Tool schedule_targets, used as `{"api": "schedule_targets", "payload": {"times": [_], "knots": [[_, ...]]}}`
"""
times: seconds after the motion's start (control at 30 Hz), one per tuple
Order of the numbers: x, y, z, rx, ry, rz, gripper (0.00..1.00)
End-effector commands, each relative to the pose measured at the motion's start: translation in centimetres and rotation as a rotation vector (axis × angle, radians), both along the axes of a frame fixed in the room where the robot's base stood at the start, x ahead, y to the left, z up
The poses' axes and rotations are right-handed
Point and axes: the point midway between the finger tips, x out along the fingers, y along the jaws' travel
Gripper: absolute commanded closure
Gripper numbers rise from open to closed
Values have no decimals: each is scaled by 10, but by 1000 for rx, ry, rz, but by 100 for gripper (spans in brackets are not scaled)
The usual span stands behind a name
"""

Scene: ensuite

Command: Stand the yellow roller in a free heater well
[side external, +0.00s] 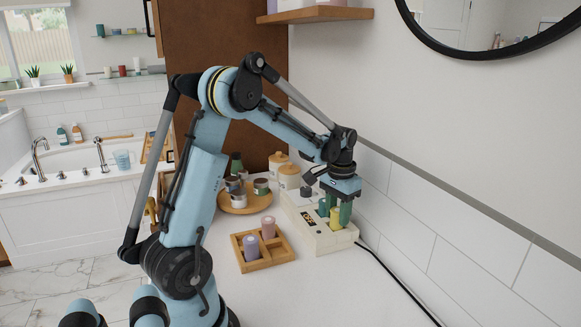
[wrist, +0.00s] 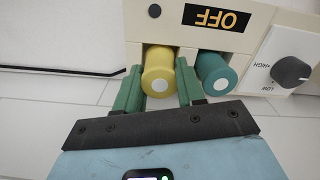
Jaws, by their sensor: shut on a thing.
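The yellow roller (wrist: 158,66) is between the two green fingers of my gripper (wrist: 160,95), which is shut on it. In the side view the yellow roller (side external: 336,217) is upright at the near end of the cream heater (side external: 322,241), partly hidden by my gripper (side external: 337,206). In the wrist view its lower end is at a well opening of the heater (wrist: 160,22); how deep it sits, I cannot tell. A teal roller (wrist: 215,70) stands in the well beside it, close to one finger.
The heater has an OFF display (wrist: 219,17) and a dark knob (wrist: 291,72). A wooden tray (side external: 259,265) holds a purple roller (side external: 251,246) and a pink one (side external: 268,227). A round wooden tray (side external: 255,207) with several jars is behind. The tiled wall (side external: 430,235) is close on the right.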

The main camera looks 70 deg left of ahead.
Motion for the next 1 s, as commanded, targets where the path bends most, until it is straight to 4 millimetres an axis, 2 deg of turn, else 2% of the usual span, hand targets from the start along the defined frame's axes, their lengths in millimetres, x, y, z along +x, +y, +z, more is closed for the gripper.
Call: {"api": "schedule_targets", "payload": {"times": [0.1,0.47,0.5,0.57,0.87,1.0], "knots": [[0,0,-7,0,0,0,92],[0,0,-10,0,0,0,92],[0,0,-10,0,0,0,58],[0,0,-10,0,0,0,51],[0,0,-9,0,0,0,51],[0,0,1,0,0,0,51]]}}
